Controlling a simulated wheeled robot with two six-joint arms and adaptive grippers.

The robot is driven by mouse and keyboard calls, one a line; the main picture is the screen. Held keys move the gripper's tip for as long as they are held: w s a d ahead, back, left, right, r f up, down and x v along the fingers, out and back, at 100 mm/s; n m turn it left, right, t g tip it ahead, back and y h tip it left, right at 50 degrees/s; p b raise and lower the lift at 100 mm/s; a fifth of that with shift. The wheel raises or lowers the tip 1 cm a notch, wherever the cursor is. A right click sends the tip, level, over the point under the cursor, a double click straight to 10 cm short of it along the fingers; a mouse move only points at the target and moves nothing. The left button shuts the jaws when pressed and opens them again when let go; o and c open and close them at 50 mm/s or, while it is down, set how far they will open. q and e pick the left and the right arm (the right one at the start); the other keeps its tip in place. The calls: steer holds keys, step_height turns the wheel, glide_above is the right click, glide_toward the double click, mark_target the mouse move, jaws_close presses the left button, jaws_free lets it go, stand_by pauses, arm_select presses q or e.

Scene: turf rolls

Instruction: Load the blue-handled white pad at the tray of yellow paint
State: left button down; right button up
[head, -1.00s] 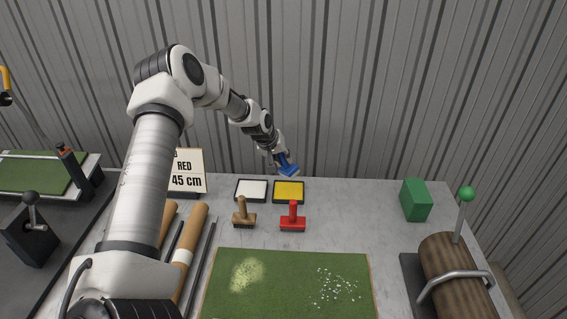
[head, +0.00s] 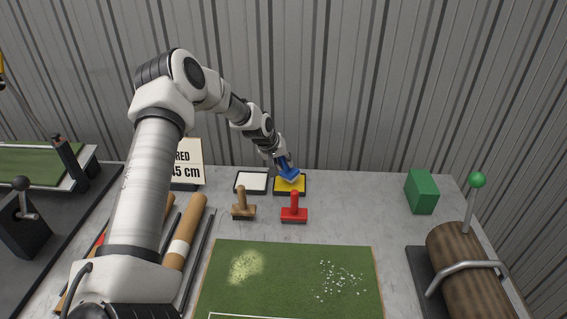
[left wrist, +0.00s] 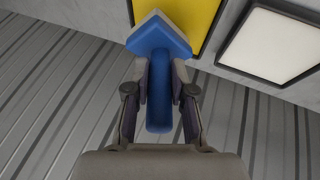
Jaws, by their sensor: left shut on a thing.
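My left gripper (head: 284,161) is shut on the handle of the blue-handled pad (head: 289,174), at the back of the table. In the left wrist view the fingers (left wrist: 160,88) close on both sides of the blue handle (left wrist: 159,100). The pad's block points toward the yellow paint tray (head: 290,191) and covers part of it. The yellow tray also shows in the left wrist view (left wrist: 204,14). I cannot tell whether the pad touches the paint. The pad's white underside is mostly hidden. My right gripper is in neither view.
A white paint tray (head: 251,187) stands left of the yellow one. A brown-handled stamp (head: 241,208) and a red stamp (head: 294,212) stand in front. A green block (head: 421,193) is at right. A turf sheet (head: 292,292) lies at the front.

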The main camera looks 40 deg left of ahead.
arm_select(q)
steer(key=shift+f+b, duration=0.4)
steer(key=shift+f, duration=0.05)
stand_by(0.5)
steer(key=shift+s, duration=0.1)
stand_by(0.9)
step_height(320, 180, up, 7)
steer(key=p, duration=0.7)
steer(key=shift+r+p, duration=0.1)
steer(key=shift+p, duration=0.25)
